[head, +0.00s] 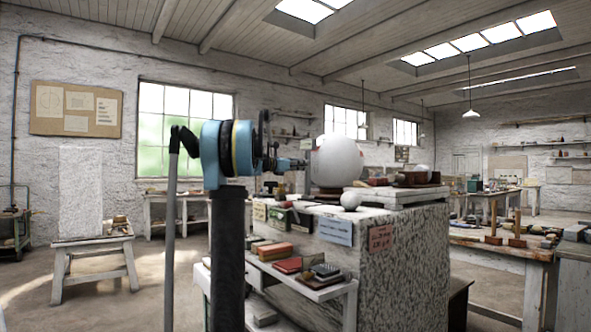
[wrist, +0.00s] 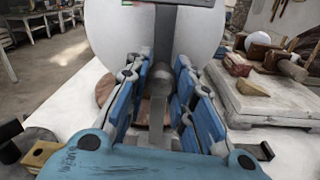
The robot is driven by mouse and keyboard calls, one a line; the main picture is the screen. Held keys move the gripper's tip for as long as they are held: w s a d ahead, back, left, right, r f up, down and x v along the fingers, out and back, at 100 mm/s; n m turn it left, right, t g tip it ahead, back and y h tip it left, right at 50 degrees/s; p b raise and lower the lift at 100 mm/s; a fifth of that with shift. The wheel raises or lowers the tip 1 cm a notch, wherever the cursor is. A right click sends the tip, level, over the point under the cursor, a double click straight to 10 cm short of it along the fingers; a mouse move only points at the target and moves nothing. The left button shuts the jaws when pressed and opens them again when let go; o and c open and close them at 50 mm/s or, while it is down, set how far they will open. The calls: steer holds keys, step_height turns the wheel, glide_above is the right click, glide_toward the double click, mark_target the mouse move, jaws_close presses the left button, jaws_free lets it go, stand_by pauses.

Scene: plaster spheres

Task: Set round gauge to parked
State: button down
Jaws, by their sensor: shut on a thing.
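A large white plaster sphere (head: 337,160) with small red marks rests on a dark round base on the workbench. In the wrist view the sphere (wrist: 112,35) fills the upper middle. A grey upright bar (wrist: 164,30) with a rounded grey knob (wrist: 160,82) stands in front of it. I take these as parts of the round gauge, but its full shape is hidden. My gripper (wrist: 160,74) has its blue-sided fingers closed around the knob. In the head view my gripper (head: 297,164) is at the sphere's left side; the gauge is not clear there.
Right of the sphere, a pale stacked slab (wrist: 270,103) carries wooden tools and a small ball. Boxes and books fill the shelf (head: 305,285) below. Open floor lies at the left.

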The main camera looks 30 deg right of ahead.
steer(key=s+d, duration=0.1)
steer(key=s, duration=1.7)
steer(key=shift+d, duration=0.2)
steer(key=c, duration=1.3)
jaws_free()
steer(key=shift+c, duration=0.2)
steer(key=shift+a, duration=0.1)
steer(key=s+a, duration=0.1)
steer(key=a, duration=1)
steer(key=shift+s+a, duration=0.15)
steer(key=shift+a, duration=0.25)
